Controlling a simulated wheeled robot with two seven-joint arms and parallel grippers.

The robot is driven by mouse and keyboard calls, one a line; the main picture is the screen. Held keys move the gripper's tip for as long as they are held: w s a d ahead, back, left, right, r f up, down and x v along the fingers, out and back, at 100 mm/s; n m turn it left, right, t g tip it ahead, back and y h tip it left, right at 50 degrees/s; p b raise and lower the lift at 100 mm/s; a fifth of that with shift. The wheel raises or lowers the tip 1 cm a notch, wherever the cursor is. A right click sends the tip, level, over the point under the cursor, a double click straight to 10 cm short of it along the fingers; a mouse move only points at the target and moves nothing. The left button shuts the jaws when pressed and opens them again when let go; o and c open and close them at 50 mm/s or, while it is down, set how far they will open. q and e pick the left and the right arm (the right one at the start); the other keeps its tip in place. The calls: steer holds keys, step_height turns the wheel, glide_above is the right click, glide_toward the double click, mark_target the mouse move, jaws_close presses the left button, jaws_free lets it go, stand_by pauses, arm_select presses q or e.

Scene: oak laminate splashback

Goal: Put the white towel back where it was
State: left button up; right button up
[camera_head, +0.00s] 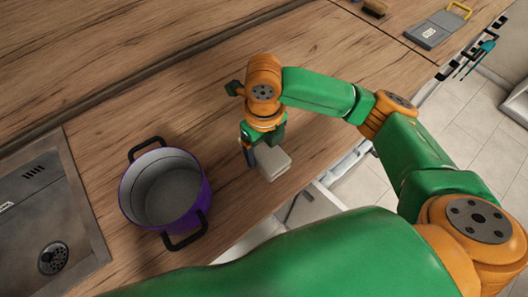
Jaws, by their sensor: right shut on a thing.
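The white towel (274,164) is a small folded, pale block over the wooden counter, near its front edge. My right gripper (254,154) comes down from above and is shut on the towel's left end. Whether the towel touches the counter or hangs just above it, I cannot tell. The fingertips are partly hidden by the gripper body and the towel. My left gripper is not in view.
A purple pot (166,190) with two black handles stands left of the towel. A metal sink (75,215) is at the far left. An open drawer (312,205) juts out below the counter edge. The counter (200,100) behind the gripper is clear.

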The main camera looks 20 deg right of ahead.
mark_target(264, 154)
steer(key=f, duration=0.1)
steer(key=w+f+p, duration=0.1)
steer(key=f, duration=0.1)
steer(key=shift+d+f, duration=0.1)
steer(key=shift+f, duration=0.6)
steer(key=shift+f, duration=0.1)
steer(key=o, duration=1)
steer(key=shift+o, duration=0.2)
step_height(264, 154, up, 12)
steer(key=shift+r+b, duration=0.15)
steer(key=shift+b, duration=0.3)
